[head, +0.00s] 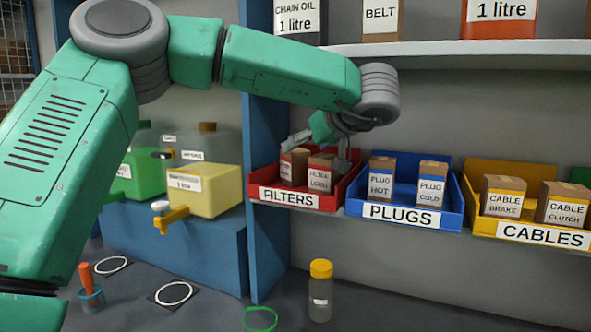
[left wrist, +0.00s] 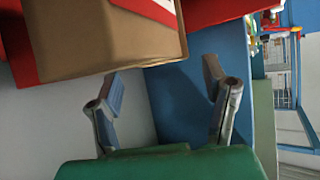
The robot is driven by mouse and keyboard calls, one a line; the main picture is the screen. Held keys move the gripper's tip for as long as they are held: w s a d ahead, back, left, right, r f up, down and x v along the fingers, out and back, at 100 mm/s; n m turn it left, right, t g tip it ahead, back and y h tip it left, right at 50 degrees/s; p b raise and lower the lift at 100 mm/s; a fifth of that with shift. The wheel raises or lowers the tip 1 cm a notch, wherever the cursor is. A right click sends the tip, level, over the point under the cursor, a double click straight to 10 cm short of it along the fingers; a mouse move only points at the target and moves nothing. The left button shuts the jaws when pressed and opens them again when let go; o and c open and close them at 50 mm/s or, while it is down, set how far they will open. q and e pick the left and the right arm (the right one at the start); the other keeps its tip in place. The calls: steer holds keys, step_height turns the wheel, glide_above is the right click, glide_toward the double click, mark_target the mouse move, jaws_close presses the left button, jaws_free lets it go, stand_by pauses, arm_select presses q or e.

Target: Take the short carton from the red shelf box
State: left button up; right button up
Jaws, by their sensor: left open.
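The red shelf box (head: 333,199) marked FILTERS stands on the lower shelf and holds two cartons. The right carton (head: 319,177) reads what looks like FILTER LONG. The left carton (head: 293,166) has a label I cannot read, so the short carton is probably this one. My left gripper (head: 320,148) is over the back of the red box, fingers apart and empty. In the left wrist view its open fingers (left wrist: 163,90) have nothing between them. A brown carton (left wrist: 105,35) fills the upper left there, close to one finger; which carton it is I cannot tell. My right gripper is out of view.
A blue PLUGS box (head: 452,219) and a yellow CABLES box (head: 483,227) stand right of the red box. An upper shelf (head: 450,50) runs above, and a blue post (head: 264,200) is at left. A yellow-capped jar (head: 320,290) stands on the bench below.

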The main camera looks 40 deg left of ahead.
mark_target(297, 150)
arm_select(q)
steer(key=shift+a+f, duration=0.3)
steer(key=shift+a, duration=0.3)
steer(key=shift+x, duration=1.75)
steer(key=shift+s, duration=0.1)
steer(key=c, duration=1.4)
steer(key=shift+d, duration=0.1)
steer(key=shift+r, duration=0.1)
